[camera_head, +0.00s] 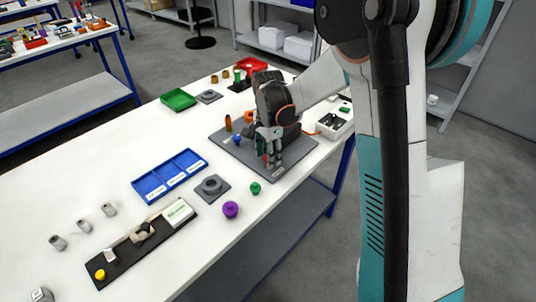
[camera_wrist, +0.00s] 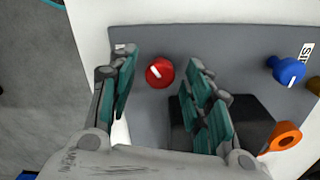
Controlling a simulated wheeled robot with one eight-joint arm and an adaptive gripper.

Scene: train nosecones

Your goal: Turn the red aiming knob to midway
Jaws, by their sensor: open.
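The red aiming knob (camera_wrist: 160,73) shows in the wrist view as a round red knob with a white pointer line, on a grey plate (camera_wrist: 220,45). My gripper (camera_wrist: 158,75) is open, with one teal-padded finger on each side of the knob and a gap to each. In the head view my gripper (camera_head: 268,160) is over the front part of the grey plate (camera_head: 233,152). It hides most of the red knob there. A blue knob (camera_wrist: 288,70) with a white line sits on the same plate, to the right in the wrist view.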

